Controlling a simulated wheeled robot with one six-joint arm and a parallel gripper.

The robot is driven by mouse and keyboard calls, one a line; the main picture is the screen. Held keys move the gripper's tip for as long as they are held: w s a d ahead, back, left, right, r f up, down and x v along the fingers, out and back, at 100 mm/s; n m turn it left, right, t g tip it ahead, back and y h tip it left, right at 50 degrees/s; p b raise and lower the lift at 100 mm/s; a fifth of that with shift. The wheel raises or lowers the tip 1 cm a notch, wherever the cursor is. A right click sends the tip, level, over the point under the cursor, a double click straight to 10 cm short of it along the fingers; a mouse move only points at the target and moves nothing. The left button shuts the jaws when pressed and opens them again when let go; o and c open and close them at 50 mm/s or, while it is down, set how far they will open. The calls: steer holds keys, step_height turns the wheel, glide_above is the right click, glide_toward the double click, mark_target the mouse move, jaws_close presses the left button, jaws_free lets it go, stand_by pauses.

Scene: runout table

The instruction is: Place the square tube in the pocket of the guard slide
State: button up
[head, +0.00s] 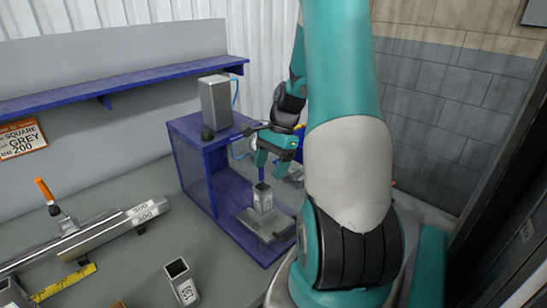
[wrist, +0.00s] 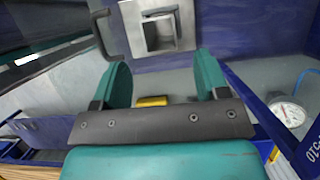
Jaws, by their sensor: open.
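A grey square tube (head: 262,198) with an open top stands on the metal guard slide (head: 280,226) inside the blue frame. In the wrist view the open end of the tube (wrist: 160,32) shows just beyond my fingertips, over the slide's pale plate (wrist: 186,14). It looks upright; I cannot tell how deep it sits in the pocket. My gripper (head: 270,158) is above the tube in the head view, apart from it. In the wrist view my gripper (wrist: 163,62) has its two teal fingers spread, with nothing between them.
The blue frame (head: 186,150) stands around the slide, with a grey box (head: 215,102) on top. A long metal rail with an orange handle (head: 44,190) lies at left. A dial gauge (wrist: 288,112) is at right.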

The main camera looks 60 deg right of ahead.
steer(key=w+a+r+n, duration=0.2)
steer(key=a+r+n, duration=0.35)
steer(key=a, duration=0.45)
steer(key=w+a+r+n, duration=0.2)
steer(key=a+r+n, duration=0.4)
steer(key=a, duration=0.5)
steer(key=s+a+r+n+g, duration=0.1)
steer(key=s+a+r+n, duration=0.1)
steer(key=s+a+n, duration=1.1)
steer(key=a+n, duration=0.3)
steer(key=a, duration=0.1)
steer(key=shift+a, duration=0.15)
steer(key=shift+c, duration=0.2)
